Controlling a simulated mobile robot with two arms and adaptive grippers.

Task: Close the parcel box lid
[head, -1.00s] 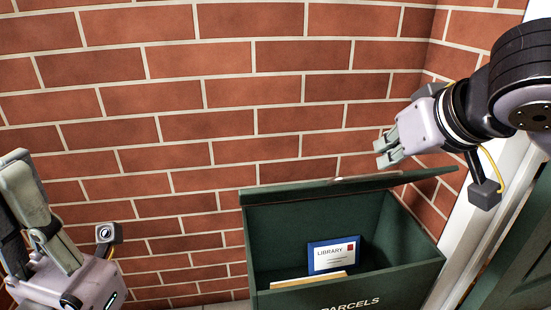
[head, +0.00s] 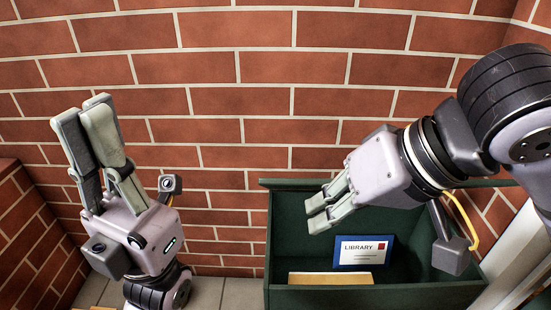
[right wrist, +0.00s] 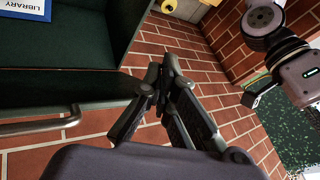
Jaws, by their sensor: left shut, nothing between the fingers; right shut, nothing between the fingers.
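The dark green parcel box (head: 430,297) stands open against the brick wall, in the lower right of the head view. Its lid (head: 288,184) is raised at the back, with its top edge showing behind my right arm. In the right wrist view a metal handle bar (right wrist: 40,126) runs along a green edge. My right gripper (head: 318,213) is shut and empty, in front of the lid and above the box opening; whether it touches the lid is hidden. My left gripper (head: 88,108) is shut and empty, pointing up, well left of the box.
A blue-edged LIBRARY parcel (head: 363,252) and a tan envelope (head: 330,279) are inside the box. The brick wall (head: 230,110) stands close behind. A pale post (head: 515,255) is at the right. Space between my left gripper and the box is clear.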

